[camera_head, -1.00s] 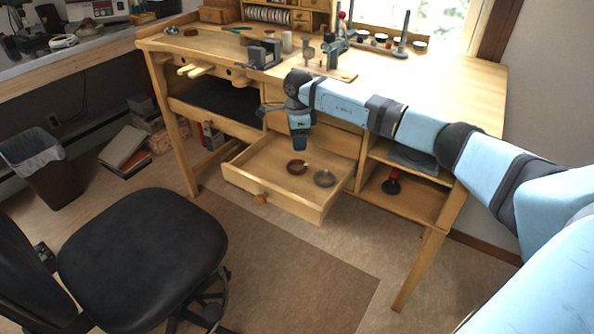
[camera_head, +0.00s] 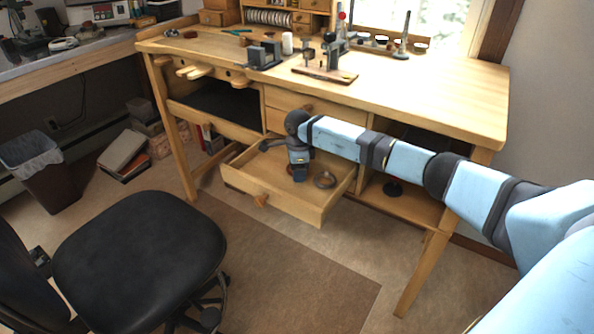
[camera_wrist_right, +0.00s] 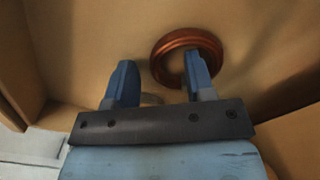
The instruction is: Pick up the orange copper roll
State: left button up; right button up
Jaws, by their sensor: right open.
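My right gripper (camera_wrist_right: 158,62) is open. Its right finger overlaps the roll's opening and near rim in the picture; whether it touches cannot be told. Its left finger is to the left of the roll, apart from it. In the head view my right gripper (camera_head: 299,176) points down into the open drawer (camera_head: 282,203) and hides most or all of the copper roll. My left gripper is not in view.
The drawer walls surround the gripper. The workbench top (camera_head: 430,90) overhangs behind, and a black chair (camera_head: 140,250) stands at front left.

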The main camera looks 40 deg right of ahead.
grip_shut()
jog(key=shift+r, duration=0.2)
